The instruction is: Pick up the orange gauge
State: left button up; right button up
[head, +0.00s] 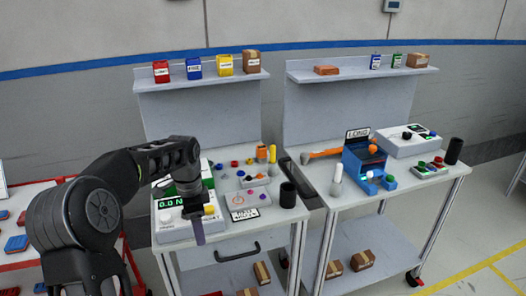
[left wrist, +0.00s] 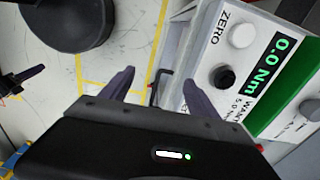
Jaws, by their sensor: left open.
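A long orange tool (head: 322,154) lies at the left back of the right-hand bench in the head view. It is the largest orange thing there, but I cannot tell for sure that it is the gauge. A small orange-yellow upright piece (head: 262,153) stands at the back of the left-hand bench. My left gripper (head: 199,230) is over the front of the left-hand bench, well away from both. In the left wrist view my left gripper (left wrist: 160,92) is open with nothing between its fingers. A dark finger-like part at that view's left edge may be my right gripper (left wrist: 26,74).
The white tester with a green display panel (left wrist: 225,50) is close beside the left fingers. A black cup (head: 288,195) stands at the left-hand bench's right edge. A blue device (head: 364,165) and a white box (head: 408,143) occupy the right-hand bench. Shelves stand above both benches.

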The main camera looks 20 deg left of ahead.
aim_at(261, 156)
jog(key=i, duration=1.7)
